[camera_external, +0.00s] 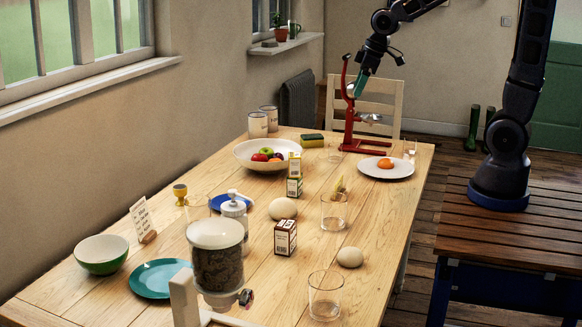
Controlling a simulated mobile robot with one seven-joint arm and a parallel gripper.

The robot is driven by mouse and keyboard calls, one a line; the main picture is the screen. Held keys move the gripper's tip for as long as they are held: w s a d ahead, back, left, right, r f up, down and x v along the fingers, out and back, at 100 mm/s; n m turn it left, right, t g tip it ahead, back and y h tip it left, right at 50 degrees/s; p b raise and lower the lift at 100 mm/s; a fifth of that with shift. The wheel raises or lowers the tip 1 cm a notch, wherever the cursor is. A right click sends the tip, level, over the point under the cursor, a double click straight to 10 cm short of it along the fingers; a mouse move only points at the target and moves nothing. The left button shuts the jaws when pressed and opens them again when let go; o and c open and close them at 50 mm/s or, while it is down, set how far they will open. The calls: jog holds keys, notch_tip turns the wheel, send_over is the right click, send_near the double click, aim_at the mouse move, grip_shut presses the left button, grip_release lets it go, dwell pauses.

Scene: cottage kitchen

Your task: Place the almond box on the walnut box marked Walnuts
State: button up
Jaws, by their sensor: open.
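A small brown and white carton (285,238) stands upright on the table near its middle. Farther back, a small green and white carton (294,187) stands with another small yellowish carton (295,165) directly above it in the picture; I cannot tell whether it rests on it or stands behind. The print on all of them is too small to read, so I cannot tell which is almond and which is walnut. My gripper (357,88) is open, high over the table's far end by a red stand, well away from the cartons. Its fingertips are hard to make out.
The red stand (350,128) rises beneath my gripper. A fruit bowl (245,163), an orange on a plate (385,171), glasses (334,211), pale round objects (283,208) and a grinder-like jar (217,265) crowd the table (395,225). Its right edge is mostly clear.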

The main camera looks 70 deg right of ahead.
jog(key=s+r+m, duration=0.1)
jog(key=s+r, duration=0.2)
jog(key=s, duration=0.8)
jog(key=s+d+r+m, duration=0.1)
jog(key=s+r, duration=0.3)
jog(key=s, duration=0.7)
jog(key=shift+d+m, duration=0.2)
jog(key=shift+m, duration=0.2)
